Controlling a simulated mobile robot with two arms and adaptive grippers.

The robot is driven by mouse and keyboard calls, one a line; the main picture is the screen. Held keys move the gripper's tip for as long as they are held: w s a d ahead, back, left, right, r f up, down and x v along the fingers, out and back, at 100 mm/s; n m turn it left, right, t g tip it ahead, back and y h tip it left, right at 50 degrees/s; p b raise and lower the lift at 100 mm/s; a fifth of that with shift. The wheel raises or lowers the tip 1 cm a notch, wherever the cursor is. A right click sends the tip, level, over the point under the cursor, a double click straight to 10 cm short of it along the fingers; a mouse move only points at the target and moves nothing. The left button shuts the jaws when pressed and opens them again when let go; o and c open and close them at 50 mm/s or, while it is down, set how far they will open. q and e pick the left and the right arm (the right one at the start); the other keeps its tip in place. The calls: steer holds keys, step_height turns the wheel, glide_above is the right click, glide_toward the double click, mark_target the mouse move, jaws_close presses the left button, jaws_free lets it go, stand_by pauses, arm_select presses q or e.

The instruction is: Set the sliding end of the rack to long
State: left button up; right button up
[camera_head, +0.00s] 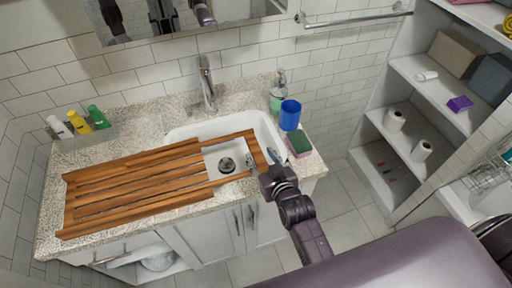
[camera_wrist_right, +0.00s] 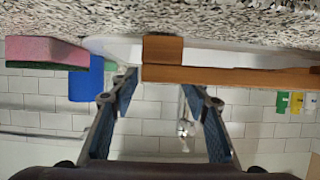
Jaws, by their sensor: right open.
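The wooden slatted rack (camera_head: 135,185) lies on the counter and reaches over the sink (camera_head: 220,160). Its sliding end (camera_head: 257,152) is drawn out over the basin, with a gap between its crossbar and the main slats. My right gripper (camera_head: 262,170) is at the near right corner of this end, at the sink's front edge. In the right wrist view, the rack's end (camera_wrist_right: 163,50) shows ahead of the open right gripper (camera_wrist_right: 163,88), between the lines of its two fingers. I cannot tell whether they touch it. My left gripper is not in view.
A blue cup (camera_head: 290,115), a soap bottle (camera_head: 277,100) and a pink-and-green sponge (camera_head: 299,144) stand right of the sink. The faucet (camera_head: 207,85) is behind it. Small bottles (camera_head: 78,122) stand at the back left. Shelves (camera_head: 420,90) are at the right.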

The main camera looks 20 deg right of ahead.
mark_target(256, 149)
steer(key=x, duration=0.5)
steer(key=shift+w, duration=0.35)
steer(key=shift+f, duration=0.1)
jaws_close()
